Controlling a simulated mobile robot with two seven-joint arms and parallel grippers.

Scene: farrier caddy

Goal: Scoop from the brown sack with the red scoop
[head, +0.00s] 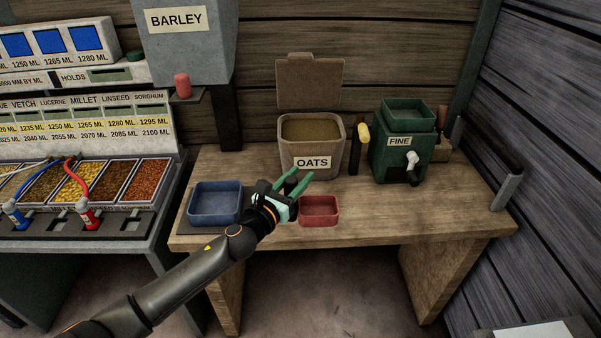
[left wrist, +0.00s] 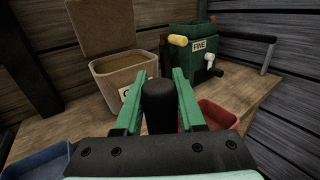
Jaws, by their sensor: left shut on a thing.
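The brown container labelled OATS (head: 312,161), the only brown sack-like thing in view, stands on the wooden table with its flap up and brownish grain (head: 312,130) inside. It also shows in the left wrist view (left wrist: 108,88). A small red open box-shaped vessel (head: 320,222), perhaps the scoop's bowl, is in front of it; the left wrist view shows its rim (left wrist: 225,112) right of my fingers. My left gripper (head: 292,183) is shut on a black upright cylindrical handle (left wrist: 158,110), in front of the sack. I cannot tell whether handle and red vessel are joined. My right gripper is out of view.
A blue tray (head: 215,221) lies left of my gripper. A green mill labelled FINE (head: 398,158), with a crank, stands right of the sack. A grey BARLEY hopper (head: 185,55) hangs at the upper left. The table's right front (head: 440,215) is clear.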

